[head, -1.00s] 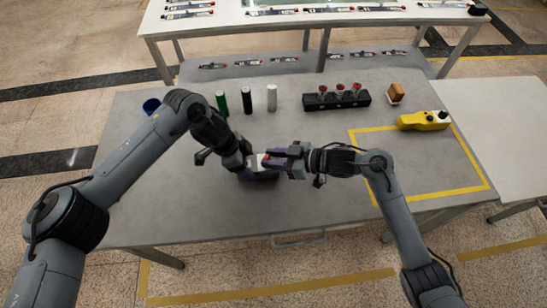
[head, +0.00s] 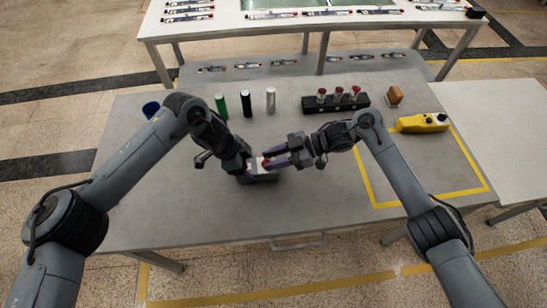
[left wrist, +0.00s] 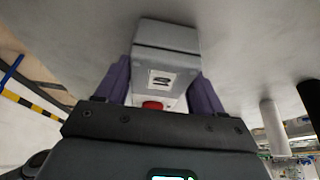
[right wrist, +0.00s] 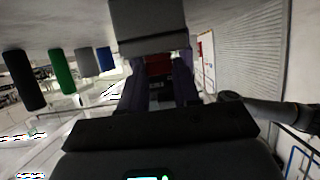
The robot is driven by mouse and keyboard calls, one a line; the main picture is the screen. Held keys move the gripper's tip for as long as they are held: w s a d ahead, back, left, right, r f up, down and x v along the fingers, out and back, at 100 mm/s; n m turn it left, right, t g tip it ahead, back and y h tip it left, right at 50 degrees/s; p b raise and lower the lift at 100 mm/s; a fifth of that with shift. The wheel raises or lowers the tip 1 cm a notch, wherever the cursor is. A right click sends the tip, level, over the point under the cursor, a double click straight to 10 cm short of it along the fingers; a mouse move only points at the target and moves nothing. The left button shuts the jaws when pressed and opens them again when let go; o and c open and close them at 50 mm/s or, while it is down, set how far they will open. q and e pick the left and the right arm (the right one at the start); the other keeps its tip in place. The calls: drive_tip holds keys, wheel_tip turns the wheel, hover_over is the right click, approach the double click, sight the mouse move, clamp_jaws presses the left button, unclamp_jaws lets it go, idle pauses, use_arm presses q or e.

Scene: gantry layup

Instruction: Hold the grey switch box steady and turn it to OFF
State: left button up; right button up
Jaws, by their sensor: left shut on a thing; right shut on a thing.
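The grey switch box (head: 262,178) stands on the table in front of my arms, partly hidden by the grippers. In the left wrist view its grey body (left wrist: 167,50) sits between the purple fingers, with a dark-marked label and a red knob (left wrist: 153,105). My left gripper (head: 249,168) is shut on the box body. My right gripper (head: 272,160) reaches in from the right, shut on the red knob, which shows between its fingers in the right wrist view (right wrist: 158,66). The knob's setting is not readable.
Green, black and white cylinders (head: 246,104) stand behind the box, with a black block of red knobs (head: 336,103) to their right. The table front is clear.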

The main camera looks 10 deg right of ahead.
drive_tip(key=o, duration=1.1)
drive_tip(key=shift+c, duration=0.2)
drive_tip(key=shift+d+r, duration=0.25)
drive_tip(key=shift+d, duration=0.35)
drive_tip(key=v, duration=1)
drive_tip(key=shift+d, duration=0.35)
use_arm(q)
drive_tip(key=o, duration=1.4)
